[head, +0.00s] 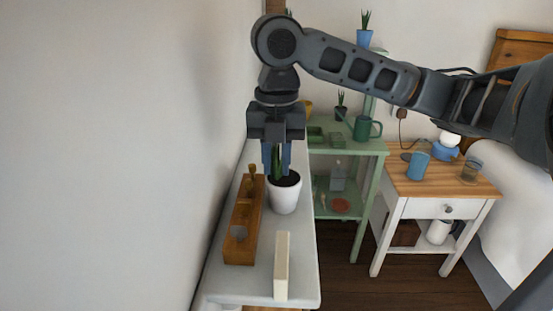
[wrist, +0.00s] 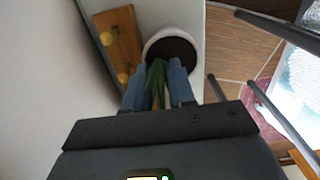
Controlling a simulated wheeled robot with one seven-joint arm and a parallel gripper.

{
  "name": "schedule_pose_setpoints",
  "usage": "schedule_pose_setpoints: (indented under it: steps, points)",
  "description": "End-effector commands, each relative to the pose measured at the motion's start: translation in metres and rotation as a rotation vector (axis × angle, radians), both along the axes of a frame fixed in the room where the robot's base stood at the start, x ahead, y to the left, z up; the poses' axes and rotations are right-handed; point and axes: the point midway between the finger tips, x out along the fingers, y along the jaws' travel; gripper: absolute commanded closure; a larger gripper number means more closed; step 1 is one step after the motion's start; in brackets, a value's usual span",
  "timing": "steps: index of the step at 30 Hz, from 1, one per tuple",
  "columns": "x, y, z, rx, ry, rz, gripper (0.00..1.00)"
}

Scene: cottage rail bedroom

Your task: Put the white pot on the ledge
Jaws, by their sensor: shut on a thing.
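The white pot (head: 285,197) with dark soil and a green plant is upright at the right side of the white ledge (head: 255,288). My gripper (head: 277,160) points straight down above it, with its blue fingers shut on the plant's green leaves (head: 278,165). In the wrist view the fingers (wrist: 158,88) close around the leaves, and the pot's round rim (wrist: 148,45) shows beyond them. I cannot tell whether the pot's base touches the ledge or hangs just above it.
A wooden rack with knobs (head: 243,225) lies left of the pot, and a cream block (head: 281,265) stands in front. A wall (head: 120,150) borders the left. A green shelf (head: 372,147) and a wooden-topped nightstand (head: 440,183) stand to the right.

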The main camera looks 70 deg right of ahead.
Motion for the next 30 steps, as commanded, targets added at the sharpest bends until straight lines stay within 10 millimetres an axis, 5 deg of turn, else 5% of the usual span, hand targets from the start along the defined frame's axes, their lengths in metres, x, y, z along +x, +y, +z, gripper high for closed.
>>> schedule_pose_setpoints:
  steps: [1, 2, 9, 20, 30]
  points:
    - [0.000, 0.000, -0.003, 0.000, 0.000, 0.000, 1.00]
    - [0.000, 0.000, -0.002, 0.000, 0.000, 0.000, 0.74]
    - [0.000, 0.000, -0.002, 0.000, 0.000, 0.000, 0.51]
    - [0.000, 0.000, 0.005, -0.001, 0.000, 0.000, 0.50]
    - [0.001, 0.000, 0.068, -0.002, -0.003, 0.000, 0.50]
